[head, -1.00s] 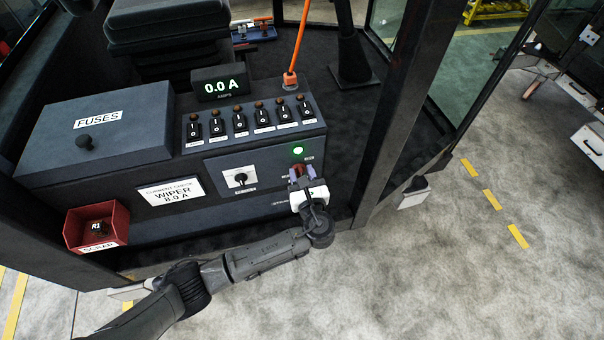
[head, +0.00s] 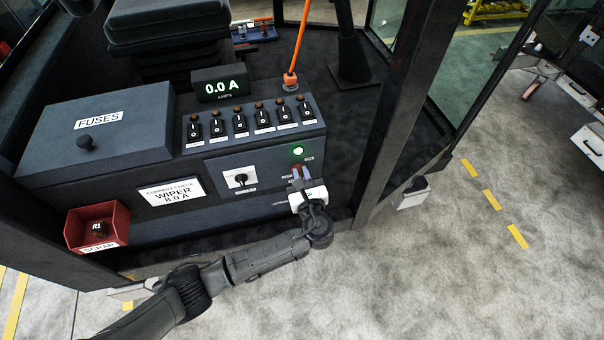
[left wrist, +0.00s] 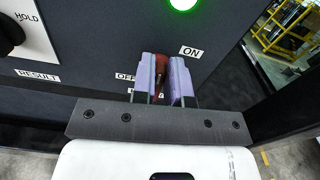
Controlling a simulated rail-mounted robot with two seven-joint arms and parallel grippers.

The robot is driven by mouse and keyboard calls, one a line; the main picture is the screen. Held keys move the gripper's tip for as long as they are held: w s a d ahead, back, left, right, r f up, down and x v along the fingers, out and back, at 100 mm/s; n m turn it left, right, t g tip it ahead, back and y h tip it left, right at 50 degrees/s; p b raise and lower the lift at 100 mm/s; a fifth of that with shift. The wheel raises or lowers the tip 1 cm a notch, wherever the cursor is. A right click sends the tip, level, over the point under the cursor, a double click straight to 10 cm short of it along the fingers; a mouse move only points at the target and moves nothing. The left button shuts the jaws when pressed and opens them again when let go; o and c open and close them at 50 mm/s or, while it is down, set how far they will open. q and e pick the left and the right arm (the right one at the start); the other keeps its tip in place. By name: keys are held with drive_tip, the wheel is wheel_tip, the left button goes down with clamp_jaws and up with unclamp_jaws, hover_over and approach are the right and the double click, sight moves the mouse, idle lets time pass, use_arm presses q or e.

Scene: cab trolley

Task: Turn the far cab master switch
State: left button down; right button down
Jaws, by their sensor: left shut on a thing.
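The master switch is a red handle (left wrist: 164,70) on the dark front panel of the cab console, between labels OFF and ON in the left wrist view. It also shows in the head view (head: 299,169), below a lit green lamp (head: 298,151). My left gripper (head: 300,174) reaches it from the front and is shut on the red handle. In the left wrist view its two pale purple fingers (left wrist: 164,76) stand on either side of the handle and hide part of it. The handle's exact angle is hard to tell. My right gripper is out of view.
Left of the switch are a HOLD knob (head: 240,180) and a WIPER 8.0 A card (head: 171,191). Above are several toggle switches and a 0.0 A display (head: 220,88). A dark cab post (head: 392,120) rises close to the right of my gripper. A red SCRAP bin (head: 97,227) is at left.

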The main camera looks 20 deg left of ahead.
use_arm(q)
drive_tip(key=n, duration=0.3)
drive_tip(key=shift+s+a+f, duration=0.15)
drive_tip(key=shift+s+a, duration=0.1)
drive_tip(key=shift+a, duration=0.05)
drive_tip(key=n, duration=0.3)
drive_tip(key=shift+s+a+f, duration=0.15)
drive_tip(key=shift+a+f, duration=0.05)
drive_tip(key=shift+a+f+n+b, duration=0.15)
drive_tip(key=shift+n+b, duration=0.45)
drive_tip(key=shift+n, duration=0.4)
drive_tip(key=n+b, duration=0.1)
drive_tip(key=n, duration=0.1)
drive_tip(key=shift+s+a+f+n+b, duration=0.15)
drive_tip(key=shift+f+n+b, duration=0.15)
drive_tip(key=shift+n+b, duration=0.1)
drive_tip(key=n+b, duration=0.2)
drive_tip(key=n, duration=0.1)
drive_tip(key=shift+s+a+f, duration=0.1)
drive_tip(key=shift+f, duration=0.25)
drive_tip(key=shift+f+n+b, duration=0.15)
drive_tip(key=shift+n+b, duration=1.1)
drive_tip(key=shift+n, duration=0.25)
